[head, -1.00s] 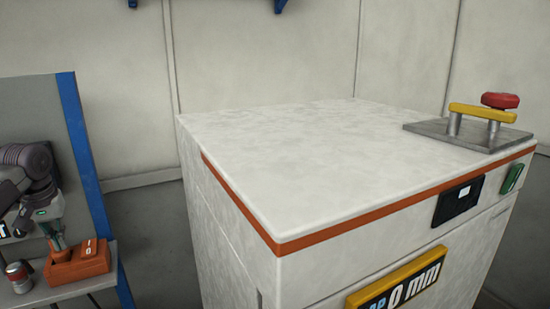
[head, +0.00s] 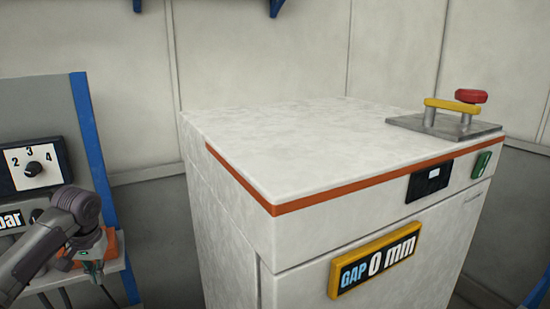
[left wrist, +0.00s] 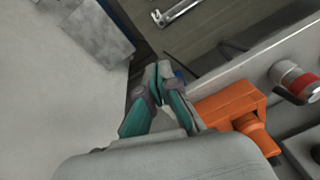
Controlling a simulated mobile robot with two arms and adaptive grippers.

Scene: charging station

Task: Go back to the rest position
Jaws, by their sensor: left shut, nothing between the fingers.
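My left gripper (head: 98,280) is at the lower left of the head view, in front of the orange device (head: 112,246) on the grey shelf. The arm hides most of that device. In the left wrist view the teal and grey fingers (left wrist: 158,72) are shut with nothing between them. The orange device (left wrist: 228,108) is right of the fingers there, apart from them. My right gripper is not in view.
A white cabinet (head: 290,145) with a "GAP 0 mm" sign (head: 374,263) stands right of the arm. A red and yellow handle piece (head: 456,106) is on top. A dial panel (head: 32,165) is behind the arm. A red-and-silver can (left wrist: 294,80) stands near the orange device.

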